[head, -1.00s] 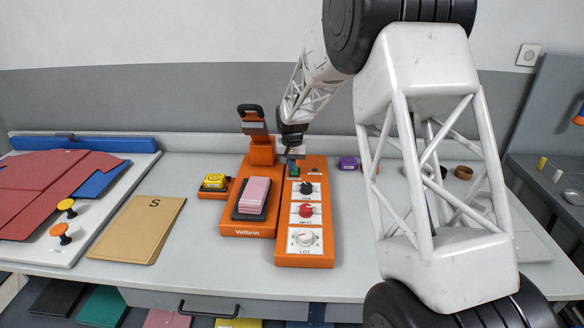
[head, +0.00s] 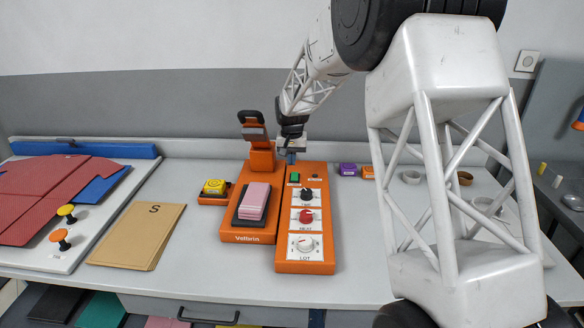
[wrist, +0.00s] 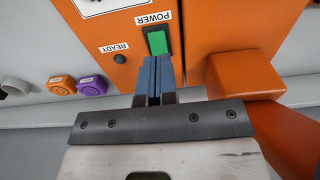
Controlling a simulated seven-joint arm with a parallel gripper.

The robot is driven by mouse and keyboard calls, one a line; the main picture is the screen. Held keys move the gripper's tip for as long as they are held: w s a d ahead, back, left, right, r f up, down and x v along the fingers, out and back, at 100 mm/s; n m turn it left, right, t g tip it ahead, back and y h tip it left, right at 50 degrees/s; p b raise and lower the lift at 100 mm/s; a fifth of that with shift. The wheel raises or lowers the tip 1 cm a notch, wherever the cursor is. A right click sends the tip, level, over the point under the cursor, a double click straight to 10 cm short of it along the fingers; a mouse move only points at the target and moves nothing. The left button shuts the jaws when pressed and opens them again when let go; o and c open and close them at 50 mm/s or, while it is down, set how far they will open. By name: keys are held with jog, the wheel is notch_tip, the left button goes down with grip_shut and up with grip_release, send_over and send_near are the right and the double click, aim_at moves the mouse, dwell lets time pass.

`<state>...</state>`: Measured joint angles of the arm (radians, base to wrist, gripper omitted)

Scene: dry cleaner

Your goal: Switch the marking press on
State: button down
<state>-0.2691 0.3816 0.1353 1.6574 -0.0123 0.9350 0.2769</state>
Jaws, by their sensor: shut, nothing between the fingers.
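The orange marking press (head: 248,236) stands on the table with a pink pad stack (head: 254,199) on its bed and its black-handled head (head: 253,131) raised. Its orange control box (head: 306,267) is on the right. The green POWER switch (head: 294,178) is at the box's far end; it also shows in the wrist view (wrist: 157,42). The READY lamp (wrist: 120,58) beside it looks dark. My gripper (head: 290,158) is shut and empty, its blue fingertips (wrist: 154,62) close to the switch's edge. I cannot tell whether they touch it.
Three knobs run down the control box, the lowest labelled LOT (head: 305,244). A yellow-topped block (head: 214,187) sits left of the press. Purple (head: 347,169) and orange (head: 368,172) pieces lie to the right. A brown card marked S (head: 137,235) lies at left.

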notch_tip(320, 180, up, 8)
jog(key=s, duration=0.1)
jog(key=shift+s, duration=0.3)
jog(key=shift+r, duration=0.1)
jog(key=s+d+r, duration=0.3)
jog(key=s+d, duration=0.2)
jog(key=s, duration=0.4)
jog(key=s+d+r+t, duration=0.1)
jog(key=s+d+r, duration=0.4)
jog(key=s, duration=0.4)
jog(key=s+d+r, duration=0.2)
jog(key=s+d, duration=0.4)
jog(key=s, duration=0.3)
jog(key=s+d+f, duration=0.2)
jog(key=s, duration=0.7)
jog(key=s+d+f, duration=0.2)
jog(key=s+d, duration=0.1)
jog(key=s, duration=0.6)
jog(key=s+d+f+t, duration=0.1)
jog(key=s+d+f, duration=0.1)
jog(key=s, duration=0.7)
jog(key=shift+d, duration=0.35)
jog(key=shift+r, duration=0.1)
